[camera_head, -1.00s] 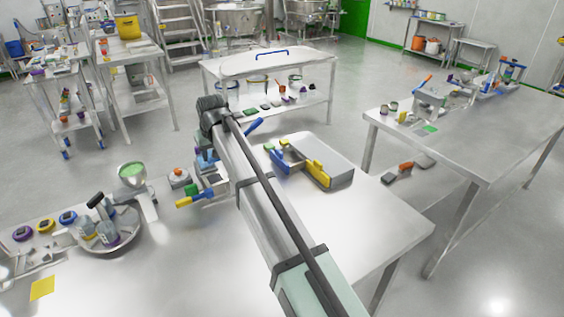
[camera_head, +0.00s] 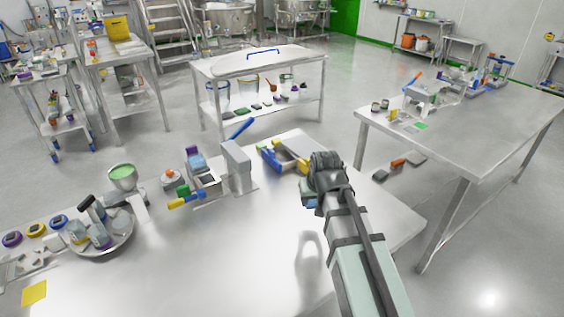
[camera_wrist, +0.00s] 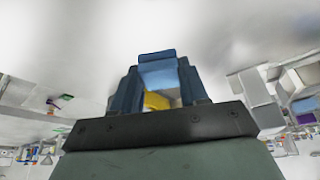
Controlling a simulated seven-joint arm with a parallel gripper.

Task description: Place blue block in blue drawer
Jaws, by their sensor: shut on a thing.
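The blue drawer (camera_head: 270,159) shows in the head view at the far part of the near table, on the left side of a low drawer unit with yellow parts (camera_head: 300,164). My arm hides the right part of this unit. My gripper (camera_head: 309,199) is in front of the unit, above the table, pointing down. In the wrist view my gripper (camera_wrist: 158,90) is shut on the blue block (camera_wrist: 158,66), which sits between the two dark blue fingers. A small yellow patch shows between the fingers below the block; I cannot tell what it is.
A grey upright device (camera_head: 238,165) stands left of the drawer unit, beside a small machine with a yellow and blue handle (camera_head: 186,201). The table's front middle is clear.

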